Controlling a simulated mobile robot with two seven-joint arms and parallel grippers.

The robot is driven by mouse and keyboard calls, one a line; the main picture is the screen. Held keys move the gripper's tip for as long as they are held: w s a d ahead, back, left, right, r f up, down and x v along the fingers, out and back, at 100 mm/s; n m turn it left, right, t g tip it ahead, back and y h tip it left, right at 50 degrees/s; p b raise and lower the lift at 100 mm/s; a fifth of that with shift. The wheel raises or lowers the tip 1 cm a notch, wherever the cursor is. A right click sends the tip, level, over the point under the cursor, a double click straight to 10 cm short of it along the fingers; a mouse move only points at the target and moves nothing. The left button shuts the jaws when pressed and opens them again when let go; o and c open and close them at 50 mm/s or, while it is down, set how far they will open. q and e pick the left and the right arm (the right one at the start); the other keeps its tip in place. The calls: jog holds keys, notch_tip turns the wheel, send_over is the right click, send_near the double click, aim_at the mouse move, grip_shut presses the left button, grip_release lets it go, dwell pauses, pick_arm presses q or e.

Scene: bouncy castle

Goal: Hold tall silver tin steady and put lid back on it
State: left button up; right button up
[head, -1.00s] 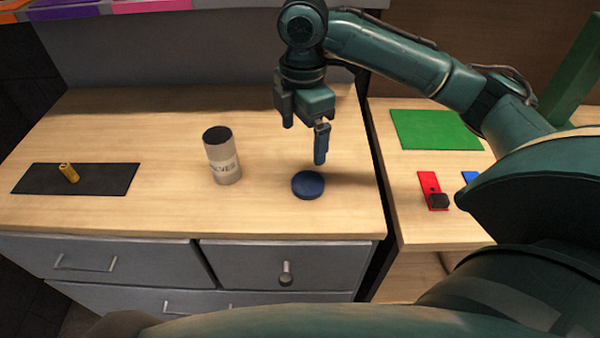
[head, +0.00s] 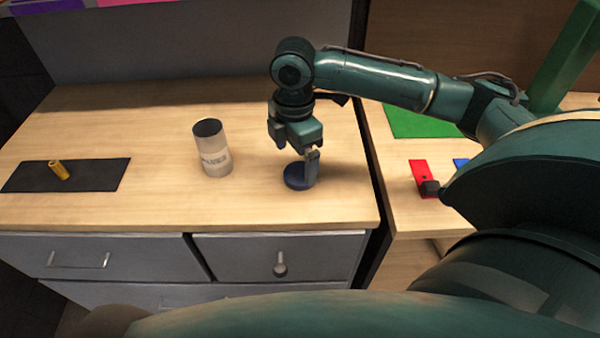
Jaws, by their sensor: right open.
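The tall silver tin (head: 213,150) stands upright on the wooden counter with its dark open top showing. The round dark blue lid (head: 294,178) lies flat on the counter to the right of the tin. My right gripper (head: 296,168) points down over the lid and is open. One finger stands at the lid's right side and hides part of it; the other finger is mostly hidden behind, so I cannot tell whether either touches the lid. My left gripper is not in view.
Across a gap at the right, a second table holds a green mat (head: 418,122), a red piece (head: 420,175) and a small black block (head: 430,188). The counter around the tin is clear.

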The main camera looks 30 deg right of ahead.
aim_at(298, 173)
jog(key=f, duration=0.2)
jog(key=d+f, duration=0.1)
jog(key=f, duration=0.2)
jog(key=shift+w, duration=0.2)
jog(key=shift+c, duration=0.4)
jog(key=c, duration=1)
jog(key=shift+o, duration=0.2)
notch_tip(298, 173, up, 10)
